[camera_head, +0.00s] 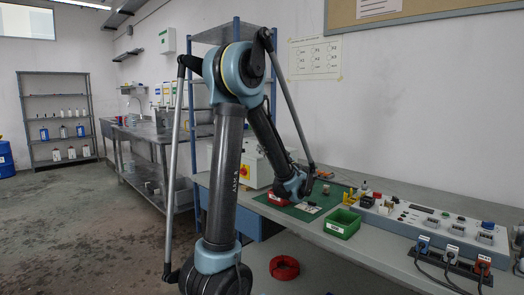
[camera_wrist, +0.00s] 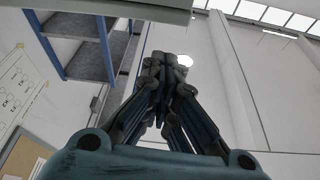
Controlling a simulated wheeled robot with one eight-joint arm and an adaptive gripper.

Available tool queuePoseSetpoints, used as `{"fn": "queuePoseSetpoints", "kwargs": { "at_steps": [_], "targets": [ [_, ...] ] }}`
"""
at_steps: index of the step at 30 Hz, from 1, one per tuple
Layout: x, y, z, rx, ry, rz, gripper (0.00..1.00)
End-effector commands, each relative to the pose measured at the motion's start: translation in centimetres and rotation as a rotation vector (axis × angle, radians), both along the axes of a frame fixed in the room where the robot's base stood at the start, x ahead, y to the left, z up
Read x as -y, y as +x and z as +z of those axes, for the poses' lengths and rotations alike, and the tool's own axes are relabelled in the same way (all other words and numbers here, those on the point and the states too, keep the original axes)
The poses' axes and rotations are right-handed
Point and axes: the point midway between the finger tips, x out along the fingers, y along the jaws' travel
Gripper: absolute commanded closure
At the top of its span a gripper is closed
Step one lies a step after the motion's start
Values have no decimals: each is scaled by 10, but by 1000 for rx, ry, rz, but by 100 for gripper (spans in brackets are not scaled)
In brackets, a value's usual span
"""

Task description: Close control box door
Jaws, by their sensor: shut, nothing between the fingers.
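A white box (camera_head: 254,170) with small coloured parts on its front, which looks like the control box, stands on the bench in the head view. My arm covers much of it, and I cannot tell how its door stands. My gripper (camera_wrist: 170,62) is shut and empty in the wrist view, its fingers together and pointing up the picture. A pale flat edge (camera_wrist: 120,8) crosses the top of the wrist view; I cannot tell what it belongs to. In the head view the arm's end is low over the bench near the box, and the fingertips are not clear.
On the bench are a red tray (camera_head: 277,199), a green tray (camera_head: 342,224) and a long control panel (camera_head: 420,218) with plugs and cables. A blue-posted shelf (camera_head: 226,33) stands behind. Open floor (camera_head: 75,235) is at left.

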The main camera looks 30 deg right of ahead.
Motion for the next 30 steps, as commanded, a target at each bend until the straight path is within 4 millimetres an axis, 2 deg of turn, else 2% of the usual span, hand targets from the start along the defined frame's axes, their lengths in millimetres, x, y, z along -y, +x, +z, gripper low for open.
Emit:
{"fn": "queuePoseSetpoints", "kwargs": {
  "at_steps": [8,18,30],
  "targets": [
    [0,0,6,0,0,0,100],
    [-3,3,41,-1,0,3,100],
    [12,-49,20,-1,-1,1,100]
  ]
}}
